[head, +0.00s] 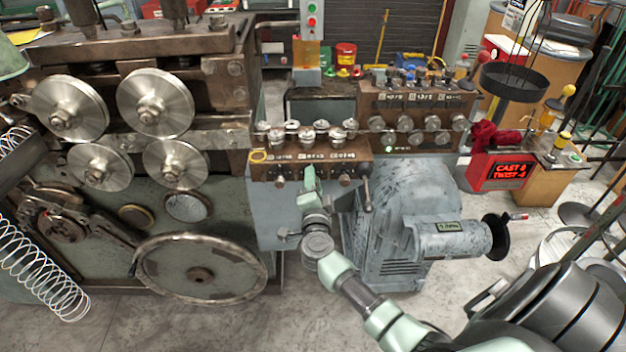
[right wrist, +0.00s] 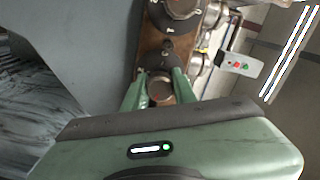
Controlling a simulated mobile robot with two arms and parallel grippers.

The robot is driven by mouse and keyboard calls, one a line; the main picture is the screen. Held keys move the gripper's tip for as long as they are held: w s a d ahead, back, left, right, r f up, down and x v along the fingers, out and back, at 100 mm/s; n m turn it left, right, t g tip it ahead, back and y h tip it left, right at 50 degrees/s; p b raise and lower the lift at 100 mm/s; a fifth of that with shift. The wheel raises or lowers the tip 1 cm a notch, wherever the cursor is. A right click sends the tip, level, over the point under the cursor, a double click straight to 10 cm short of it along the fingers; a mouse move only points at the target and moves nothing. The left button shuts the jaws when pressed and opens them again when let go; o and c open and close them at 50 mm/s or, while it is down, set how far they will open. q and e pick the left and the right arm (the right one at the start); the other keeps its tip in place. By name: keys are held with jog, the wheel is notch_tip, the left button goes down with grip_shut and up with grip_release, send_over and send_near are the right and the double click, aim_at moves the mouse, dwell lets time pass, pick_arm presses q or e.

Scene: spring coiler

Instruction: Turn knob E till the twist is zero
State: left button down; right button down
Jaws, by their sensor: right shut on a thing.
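My right gripper (head: 310,181) reaches the front face of the brown knob panel (head: 262,172) in the middle of the head view. In the right wrist view its two green fingers (right wrist: 160,92) are closed on the sides of a small round dark knob (right wrist: 159,91). In the head view that knob is hidden behind the fingers, and I cannot read whether its label says E. A display (head: 510,171) with red letters at the right shows CAST and TWIST lines; the TWIST line seems to end in a 4, with its sign unclear. My left gripper is not in view.
Several silvery knobs (head: 306,133) stand on top of the panel. A grey motor housing (head: 395,235) with a black handwheel (head: 497,236) stands below right. A large handwheel (head: 200,274) is at the left.

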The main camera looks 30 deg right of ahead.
jog(key=m, duration=0.3)
jog(key=shift+f+m, duration=0.2)
jog(key=shift+m, duration=0.2)
jog(key=m, duration=0.3)
jog(key=shift+m+b, duration=0.3)
jog(key=shift+b, duration=0.1)
jog(key=m+b, duration=0.1)
jog(key=m, duration=0.3)
jog(key=shift+f, duration=0.1)
jog(key=shift+a+m+b, duration=0.1)
jog(key=shift+m+b, duration=0.3)
jog(key=shift+m, duration=1.6)
jog(key=c, duration=1.1)
grip_release()
